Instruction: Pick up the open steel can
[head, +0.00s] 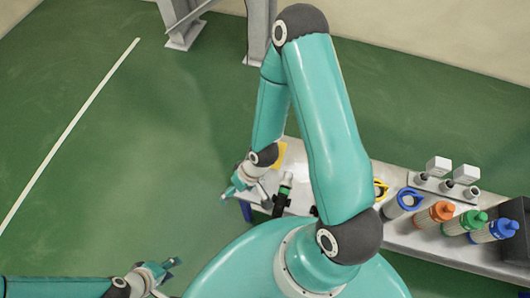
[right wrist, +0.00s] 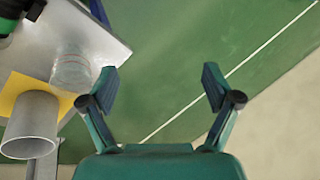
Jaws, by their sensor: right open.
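The open steel can (right wrist: 30,125) is a plain grey cylinder with its open mouth toward the camera, at the left of the right wrist view. It stands at a yellow square (right wrist: 20,92) on the table. In the head view I cannot make it out; my right arm covers that area, and only part of the yellow square (head: 281,154) shows. My right gripper (right wrist: 160,88) is open and empty, to the right of the can and apart from it, over the floor past the table edge. My left gripper (head: 166,276) is at the lower left, open and empty, far from the can.
A clear cylinder (right wrist: 72,68) stands close to the can. A black and green device (head: 284,190) is on the table. Canisters with orange (head: 440,211), green (head: 473,219) and blue (head: 502,229) tops stand at the right. Green floor lies free at the left.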

